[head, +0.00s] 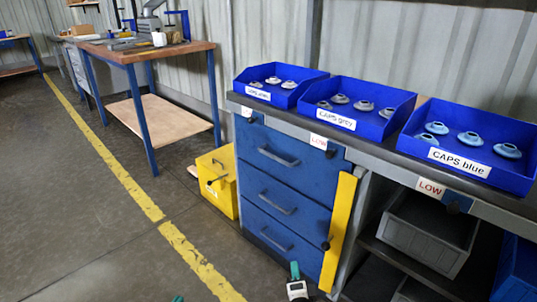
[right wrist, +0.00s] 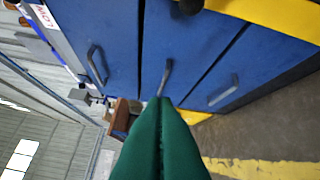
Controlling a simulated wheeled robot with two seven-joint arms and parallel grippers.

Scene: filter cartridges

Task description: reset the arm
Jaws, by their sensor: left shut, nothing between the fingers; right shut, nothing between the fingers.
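My right gripper (head: 294,268) shows at the bottom centre of the head view, low in front of the blue drawer cabinet (head: 262,185). In the right wrist view its green fingers (right wrist: 160,104) are pressed together with nothing between them, and the cabinet's drawer fronts lie beyond the tips. I cannot tell the exact gap to the drawers. Of my left gripper (head: 177,298), only a small green tip shows at the bottom edge of the head view, over the floor. It is shut, and the rest of it is out of frame.
Three blue bins of caps, white-looking (head: 243,93), grey (head: 338,124) and blue (head: 510,182), stand on the grey counter. A yellow box (head: 217,183) is left of the cabinet. A grey crate (head: 430,232) sits below the counter. The floor at left is clear.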

